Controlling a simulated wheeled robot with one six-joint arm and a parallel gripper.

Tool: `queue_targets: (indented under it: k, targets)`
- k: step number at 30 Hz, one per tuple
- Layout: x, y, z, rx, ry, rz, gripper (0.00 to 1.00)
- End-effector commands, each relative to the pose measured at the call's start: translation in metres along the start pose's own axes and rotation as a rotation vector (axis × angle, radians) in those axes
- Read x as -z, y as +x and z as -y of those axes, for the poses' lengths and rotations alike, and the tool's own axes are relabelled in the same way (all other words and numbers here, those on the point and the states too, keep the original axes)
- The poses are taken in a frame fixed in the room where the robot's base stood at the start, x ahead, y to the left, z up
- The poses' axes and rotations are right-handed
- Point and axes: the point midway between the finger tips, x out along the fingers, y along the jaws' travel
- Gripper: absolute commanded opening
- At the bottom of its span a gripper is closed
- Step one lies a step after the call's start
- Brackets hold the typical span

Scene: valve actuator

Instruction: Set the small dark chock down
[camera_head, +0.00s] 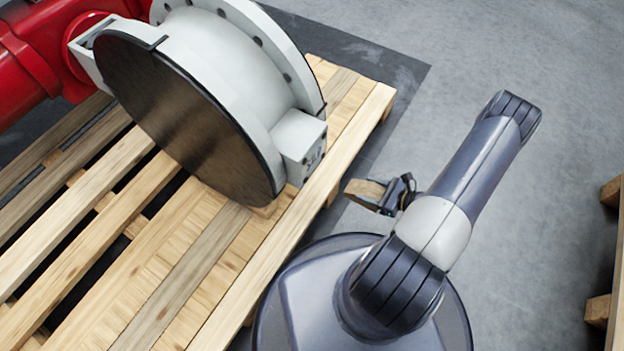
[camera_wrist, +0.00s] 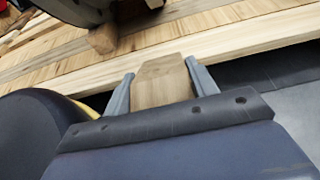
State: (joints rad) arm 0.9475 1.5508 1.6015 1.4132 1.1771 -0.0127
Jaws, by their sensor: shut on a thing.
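The small chock (camera_head: 365,189) is a brown wooden block with a tapered end. It also shows in the wrist view (camera_wrist: 162,82), between the two grey fingers. My gripper (camera_head: 385,193) is shut on it, and its fingertips also show in the wrist view (camera_wrist: 160,76). In the head view the gripper holds the chock just right of the pallet's edge, apart from the valve. The chock's underside is hidden. Another brown block (camera_wrist: 103,39) lies on the pallet boards against the round valve body in the wrist view.
A wooden pallet (camera_head: 170,290) carries a large grey valve (camera_head: 225,70) with a dark round disc and a red actuator (camera_head: 30,55). A dark mat lies under the pallet. Grey floor (camera_head: 540,190) is open at the right. Another pallet (camera_head: 612,270) stands at the right edge.

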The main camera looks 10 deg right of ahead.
Motion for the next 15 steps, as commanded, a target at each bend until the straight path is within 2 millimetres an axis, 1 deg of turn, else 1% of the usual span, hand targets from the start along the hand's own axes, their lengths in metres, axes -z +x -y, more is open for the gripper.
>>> queue_targets:
  k: [1, 3, 15]
  targets:
    - [-0.003, 0.01, -0.001, -0.006, -0.003, 0.001, 0.21]
    - [-0.009, 0.024, -0.002, -0.008, -0.002, 0.0, 0.21]
    - [-0.041, 0.102, -0.001, -0.006, -0.004, 0.0, 0.21]
